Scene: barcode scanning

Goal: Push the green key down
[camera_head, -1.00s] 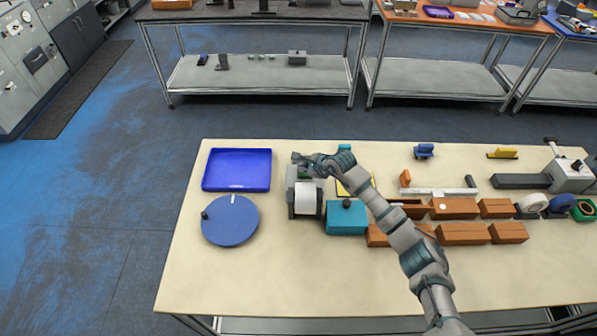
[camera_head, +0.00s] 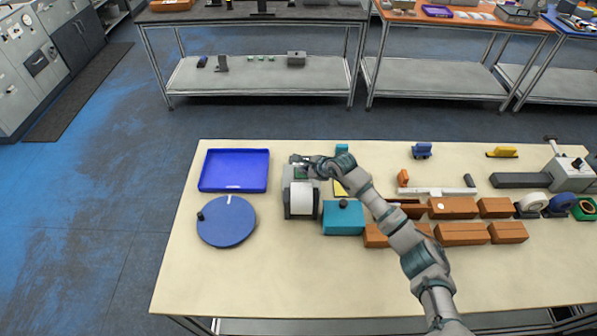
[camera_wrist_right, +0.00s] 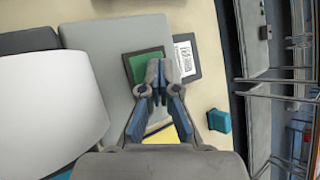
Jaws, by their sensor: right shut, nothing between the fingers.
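The green key (camera_wrist_right: 142,68) is a green square in a dark frame on top of a grey label printer (camera_head: 287,200). In the head view the green patch (camera_head: 301,172) shows just below my right gripper (camera_head: 296,160). In the wrist view my right gripper (camera_wrist_right: 158,70) is shut and empty. Its fingertips overlap the right part of the key. I cannot tell whether they touch it or whether the key is pressed. A white label roll (camera_head: 301,198) sits at the printer's front. My left gripper is not in view.
A dark plate with a barcode label (camera_wrist_right: 186,58) lies beside the printer. A blue tray (camera_head: 234,185) and a round blue disc (camera_head: 226,222) lie to the left. A teal box (camera_head: 343,222) and several brown boxes (camera_head: 462,233) stand to the right. The table front is clear.

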